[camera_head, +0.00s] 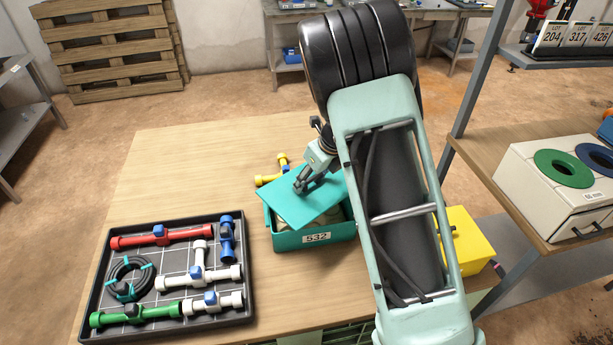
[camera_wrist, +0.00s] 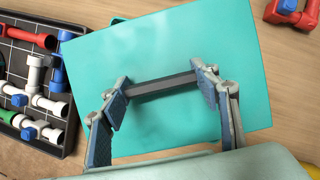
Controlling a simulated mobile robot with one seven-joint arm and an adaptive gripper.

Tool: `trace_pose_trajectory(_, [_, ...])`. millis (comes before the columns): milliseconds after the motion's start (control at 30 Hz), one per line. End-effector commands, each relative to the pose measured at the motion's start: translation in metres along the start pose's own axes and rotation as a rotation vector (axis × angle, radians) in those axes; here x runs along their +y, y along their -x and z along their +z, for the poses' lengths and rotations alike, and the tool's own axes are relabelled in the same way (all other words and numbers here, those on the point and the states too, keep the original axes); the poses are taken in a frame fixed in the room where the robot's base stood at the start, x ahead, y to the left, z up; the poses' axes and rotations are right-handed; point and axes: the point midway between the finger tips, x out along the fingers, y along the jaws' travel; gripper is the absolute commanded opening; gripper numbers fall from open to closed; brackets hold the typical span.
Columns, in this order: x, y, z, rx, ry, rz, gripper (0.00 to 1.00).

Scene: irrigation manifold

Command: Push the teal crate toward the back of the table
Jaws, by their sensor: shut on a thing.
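The teal crate (camera_head: 285,240), with a label reading 532, stands on the wooden table (camera_head: 170,150) left of my arm. Pale contents show through its open front part. A flat teal lid (camera_head: 310,208) is over the crate, turned askew to its rim; I cannot tell whether it touches the rim. My gripper (camera_head: 303,185) is above the lid. In the wrist view, my gripper (camera_wrist: 162,87) is shut on the dark bar handle (camera_wrist: 165,84) of the lid (camera_wrist: 180,45), a finger at each end. The crate is mostly hidden beneath the lid there.
A black tray (camera_head: 222,319) of coloured pipe fittings and a hose coil lies left of the crate. A yellow fitting (camera_head: 272,172) lies just behind it. A yellow bin (camera_head: 468,240) is right of my arm. The back left table is clear.

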Motion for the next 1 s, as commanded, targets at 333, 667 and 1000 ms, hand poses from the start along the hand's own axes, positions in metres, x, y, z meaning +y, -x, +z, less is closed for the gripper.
trace_pose_trajectory(333, [0.000, -0.029, -0.012, 0.000, 0.001, 0.000, 0.26])
trace_pose_trajectory(667, [0.001, -0.052, -0.022, 0.000, 0.001, 0.001, 0.26])
trace_pose_trajectory(1000, [0.001, -0.055, -0.023, 0.000, 0.001, 0.001, 0.26])
